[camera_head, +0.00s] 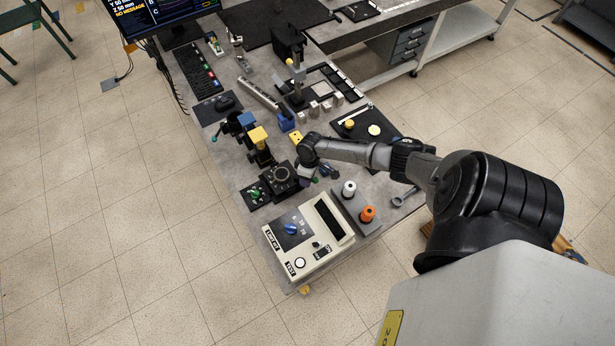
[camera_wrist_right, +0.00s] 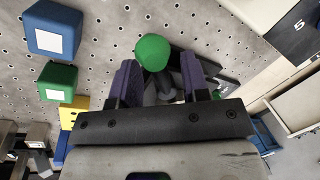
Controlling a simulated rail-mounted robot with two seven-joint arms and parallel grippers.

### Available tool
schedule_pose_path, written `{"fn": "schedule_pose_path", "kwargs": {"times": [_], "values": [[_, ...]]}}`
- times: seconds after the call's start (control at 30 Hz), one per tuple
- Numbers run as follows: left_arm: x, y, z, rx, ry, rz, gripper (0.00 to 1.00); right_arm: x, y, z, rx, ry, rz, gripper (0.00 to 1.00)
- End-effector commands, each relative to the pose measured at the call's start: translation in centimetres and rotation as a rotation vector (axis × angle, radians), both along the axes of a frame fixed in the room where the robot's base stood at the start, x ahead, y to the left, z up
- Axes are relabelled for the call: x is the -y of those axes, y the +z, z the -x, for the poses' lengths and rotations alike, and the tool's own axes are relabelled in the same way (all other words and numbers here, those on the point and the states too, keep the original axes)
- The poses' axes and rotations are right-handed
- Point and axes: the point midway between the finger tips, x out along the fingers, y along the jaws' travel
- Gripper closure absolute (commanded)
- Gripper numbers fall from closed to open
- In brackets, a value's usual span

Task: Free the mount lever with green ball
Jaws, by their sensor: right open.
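The green ball (camera_wrist_right: 153,50) of the mount lever shows at the top middle of the right wrist view. My right gripper (camera_wrist_right: 158,76) is open, with one dark finger on each side just below the ball. The dark parts under the ball are partly hidden by the gripper, and I cannot tell whether a finger touches them. In the head view my right gripper (camera_head: 307,172) is low over the middle of the bench, and the wrist hides much of it. The ball is too small to make out surely there. My left gripper is not in view.
A dial box (camera_head: 281,179) and a cream test box (camera_head: 308,238) stand near the gripper. In the wrist view, blue (camera_wrist_right: 52,32) and green (camera_wrist_right: 57,82) blocks stand left on the perforated plate.

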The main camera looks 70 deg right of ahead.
Motion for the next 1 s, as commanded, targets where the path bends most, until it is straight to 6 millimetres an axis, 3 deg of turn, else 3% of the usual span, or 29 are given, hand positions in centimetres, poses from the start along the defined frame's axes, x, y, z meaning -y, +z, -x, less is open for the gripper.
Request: {"fn": "schedule_pose_path", "kwargs": {"times": [0.27,0.7,1.0], "values": [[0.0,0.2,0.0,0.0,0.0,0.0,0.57,0.3,1.3,0.0,0.001,0.002,0.001,0.58],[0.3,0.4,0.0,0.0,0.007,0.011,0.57,1.9,9.4,-0.2,0.002,0.002,0.003,0.58],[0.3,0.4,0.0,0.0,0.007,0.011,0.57,2.5,12.8,-0.2,0.001,0.001,0.0,0.58]]}}
